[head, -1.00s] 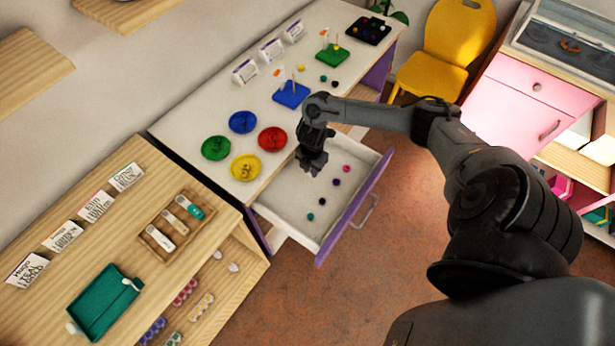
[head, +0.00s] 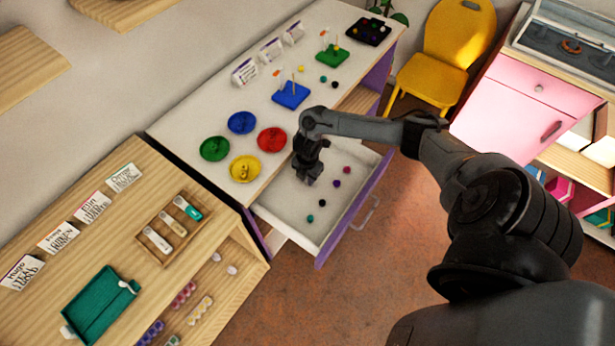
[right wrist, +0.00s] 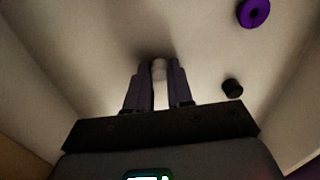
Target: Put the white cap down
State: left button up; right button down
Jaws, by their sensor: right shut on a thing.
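My right gripper (head: 308,181) reaches down into the open drawer (head: 283,212) under the white table. In the right wrist view its two fingers (right wrist: 158,75) are shut on a small white thing, the white cap (right wrist: 159,68), just above or at the pale drawer floor; I cannot tell if it touches. The head view does not show the cap clearly behind the fingers. My left gripper is not in view.
Loose beads lie in the drawer: a pink one (head: 347,170), a purple one (head: 337,184), a black one (head: 322,202) and a teal one (head: 310,217). Red (head: 272,140) and yellow (head: 245,168) dishes stand on the table above. The drawer's front left floor is clear.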

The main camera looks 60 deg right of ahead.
jog(key=c, duration=1)
grip_release()
jog(key=shift+f, duration=0.15)
notch_tip(320, 180, up, 12)
jog(key=p, duration=0.3)
jog(key=shift+r, duration=0.2)
